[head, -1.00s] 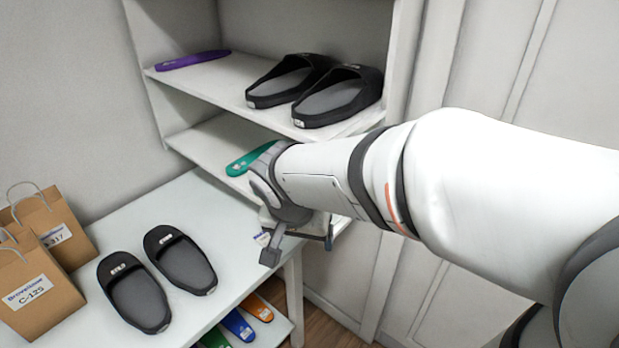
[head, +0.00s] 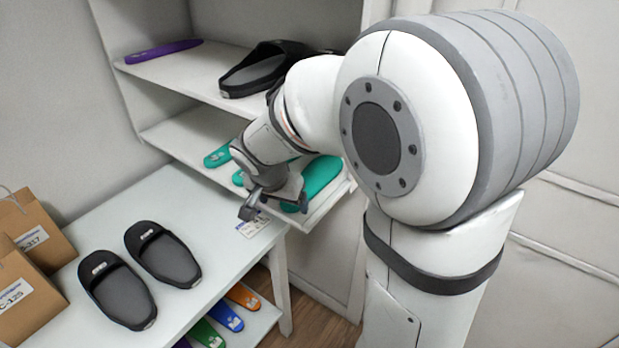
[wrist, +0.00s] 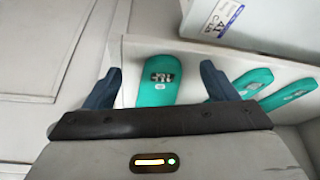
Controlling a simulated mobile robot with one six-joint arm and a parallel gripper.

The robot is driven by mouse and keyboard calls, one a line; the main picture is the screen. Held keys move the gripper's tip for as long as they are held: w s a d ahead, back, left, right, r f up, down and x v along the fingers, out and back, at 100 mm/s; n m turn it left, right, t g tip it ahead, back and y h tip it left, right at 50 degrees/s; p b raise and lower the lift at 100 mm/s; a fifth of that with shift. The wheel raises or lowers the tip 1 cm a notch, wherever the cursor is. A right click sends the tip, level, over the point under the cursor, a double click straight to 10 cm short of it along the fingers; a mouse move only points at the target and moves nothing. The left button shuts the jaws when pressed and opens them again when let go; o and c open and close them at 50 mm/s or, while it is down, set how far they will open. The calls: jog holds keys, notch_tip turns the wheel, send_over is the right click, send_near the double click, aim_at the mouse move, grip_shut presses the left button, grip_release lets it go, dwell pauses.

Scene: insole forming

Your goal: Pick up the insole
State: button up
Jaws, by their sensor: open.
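Several teal insoles lie on the middle shelf (head: 160,136). In the wrist view one teal insole (wrist: 160,84) lies between my open fingers, with a dark label on it. My gripper (wrist: 160,88) is open and holds nothing. Two more teal insoles (wrist: 288,95) lie to its right there. In the head view my gripper (head: 275,205) is at the shelf's front, in front of the insoles. A teal insole (head: 322,174) shows right of it and another (head: 217,156) left of it. My arm hides part of the insoles. Whether the fingers touch the insole I cannot tell.
Black sandals (head: 262,70) and a purple insole (head: 165,50) sit on the upper shelf. The white table (head: 215,215) holds two black sandals (head: 115,290) and paper bags (head: 25,300). Blue (head: 226,316), orange and green insoles lie on a lower shelf. A label card (head: 253,225) lies at the table edge.

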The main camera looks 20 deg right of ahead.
aim_at(289, 206)
jog(key=shift+w+d+r+p, duration=0.1)
jog(key=shift+w+d+p, duration=0.45)
jog(key=shift+w+d, duration=0.55)
jog(key=x, duration=0.3)
jog(key=shift+w+a, duration=0.1)
jog(key=shift+a, duration=0.05)
jog(key=c, duration=1.1)
